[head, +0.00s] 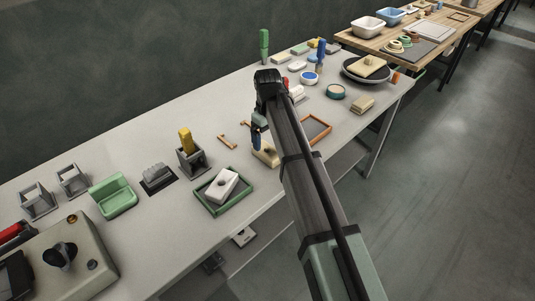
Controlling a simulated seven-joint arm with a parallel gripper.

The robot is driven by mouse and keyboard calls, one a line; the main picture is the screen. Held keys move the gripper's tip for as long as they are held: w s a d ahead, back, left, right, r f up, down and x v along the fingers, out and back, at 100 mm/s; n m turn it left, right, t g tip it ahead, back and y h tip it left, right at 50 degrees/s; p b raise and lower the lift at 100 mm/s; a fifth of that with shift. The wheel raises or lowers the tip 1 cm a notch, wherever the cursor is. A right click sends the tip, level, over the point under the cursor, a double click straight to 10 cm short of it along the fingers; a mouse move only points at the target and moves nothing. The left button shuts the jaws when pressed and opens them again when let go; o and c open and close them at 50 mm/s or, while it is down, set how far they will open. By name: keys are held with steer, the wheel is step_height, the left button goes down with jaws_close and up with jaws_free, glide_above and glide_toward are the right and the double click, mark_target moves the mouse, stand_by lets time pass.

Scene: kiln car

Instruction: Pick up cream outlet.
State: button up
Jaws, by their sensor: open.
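A cream block (266,155) lies on the grey table directly below my gripper, partly hidden by my arm; it may be the cream outlet, but it is too small to be sure. My gripper (257,144) points down just above or at its left side. The jaws are open; whether they touch the block cannot be told.
An orange-framed tray (325,126) lies close to the right of my arm. A grey holder with a yellow-handled thing (186,141) and a green piece (112,196) stand left. Several small items and a dark bowl (351,72) crowd the far end.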

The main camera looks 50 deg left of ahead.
mark_target(267, 150)
steer(key=shift+w+a+f, duration=0.1)
steer(key=shift+f, duration=1.7)
steer(key=shift+a+f, duration=0.1)
steer(key=shift+f, duration=1.7)
steer(key=c, duration=1.4)
steer(key=shift+o, duration=0.2)
steer(key=shift+r, duration=0.15)
